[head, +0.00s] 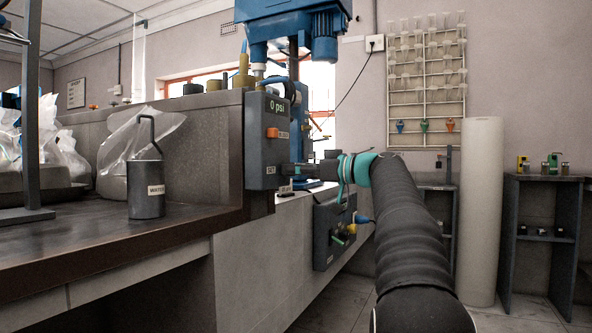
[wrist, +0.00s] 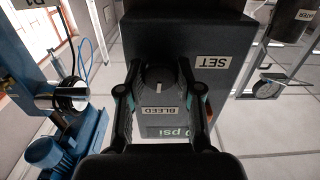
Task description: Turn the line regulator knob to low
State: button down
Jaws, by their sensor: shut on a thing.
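The grey regulator box (head: 262,150) stands at the end of the bench, with a display reading 0 psi (head: 277,106) and an orange part on its front. In the wrist view its dark face carries a SET label (wrist: 211,62) and a BLEED label (wrist: 156,110), both upside down. The round black knob (wrist: 158,78) has a short white mark. My gripper (wrist: 159,70) is shut on the knob, one finger on each side. In the head view my gripper (head: 306,171) is at the box's right side, and the knob is hidden.
A dark grey can (head: 146,188) with a handle stands on the bench (head: 120,235) at left, near plastic bags. A blue machine (head: 290,25) rises behind the box. A lower panel (head: 331,240) with green and yellow parts hangs below my arm.

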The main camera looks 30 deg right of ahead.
jog(key=shift+n, duration=0.5)
jog(key=c, duration=0.8)
grip_release()
jog(key=shift+o, duration=0.2)
jog(key=shift+d, duration=0.1)
jog(key=v, duration=1.1)
jog(key=shift+s+d, duration=0.3)
